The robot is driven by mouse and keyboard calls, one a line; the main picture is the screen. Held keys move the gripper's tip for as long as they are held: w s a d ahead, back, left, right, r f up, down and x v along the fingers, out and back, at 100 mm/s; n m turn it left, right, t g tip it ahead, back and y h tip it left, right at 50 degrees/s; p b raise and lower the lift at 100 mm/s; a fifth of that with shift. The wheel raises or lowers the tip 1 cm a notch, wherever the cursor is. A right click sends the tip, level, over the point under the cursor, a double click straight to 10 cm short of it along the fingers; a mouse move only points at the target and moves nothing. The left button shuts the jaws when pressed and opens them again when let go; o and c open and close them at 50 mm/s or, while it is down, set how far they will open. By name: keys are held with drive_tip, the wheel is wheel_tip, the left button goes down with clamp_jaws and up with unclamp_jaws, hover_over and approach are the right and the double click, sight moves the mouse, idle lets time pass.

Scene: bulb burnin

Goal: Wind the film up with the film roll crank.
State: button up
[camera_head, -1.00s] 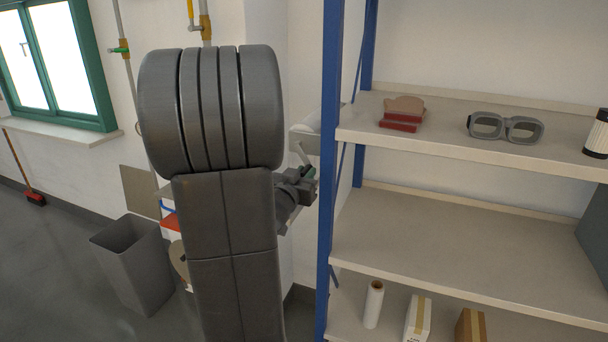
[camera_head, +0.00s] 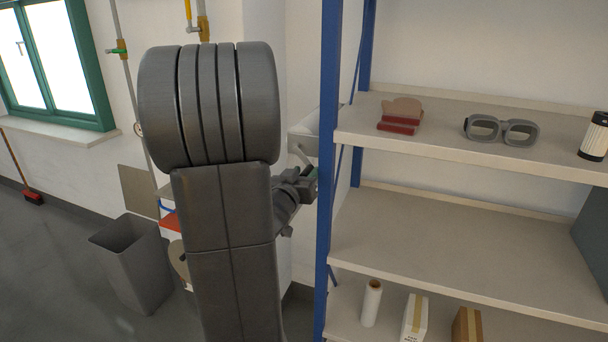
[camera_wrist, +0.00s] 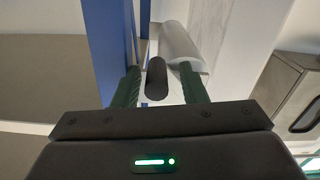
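A white film roll (camera_wrist: 181,48) hangs beside the blue shelf post; in the head view its pale end (camera_head: 306,122) shows just left of the post. The dark, rounded crank handle (camera_wrist: 156,80) stands between the two green fingers of my gripper (camera_wrist: 159,70) in the wrist view. A gap shows on each side of the handle, so the gripper is open around it and not closed on it. In the head view my gripper (camera_head: 306,182) is below the grey crank arm (camera_head: 299,155), partly hidden by my own arm and the post.
The blue post (camera_head: 328,150) of the shelf rack (camera_head: 440,235) stands close to the right of my gripper. A grey bin (camera_head: 132,262) stands on the floor at left.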

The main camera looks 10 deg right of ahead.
drive_tip(key=shift+d, duration=0.1)
idle(0.4)
drive_tip(key=shift+f+m+b, duration=0.35)
drive_tip(key=shift+m+b, duration=0.25)
drive_tip(key=shift+b, duration=0.05)
drive_tip(key=shift+s+a+m, duration=0.15)
drive_tip(key=shift+a+m, duration=0.15)
drive_tip(key=shift+a, duration=0.1)
drive_tip(key=b+v, duration=0.1)
drive_tip(key=v, duration=1.2)
drive_tip(key=s+a+f+n+g+y, duration=0.35)
drive_tip(key=a+f+n+y, duration=0.2)
drive_tip(key=f+y, duration=0.45)
drive_tip(key=s+d+f+g+y, duration=0.1)
drive_tip(key=s+f+g, duration=0.4)
drive_tip(key=s, duration=0.4)
drive_tip(key=shift+s+d+f, duration=0.25)
drive_tip(key=shift+d+f, duration=0.1)
drive_tip(key=shift+d, duration=0.05)
drive_tip(key=shift+n, duration=0.25)
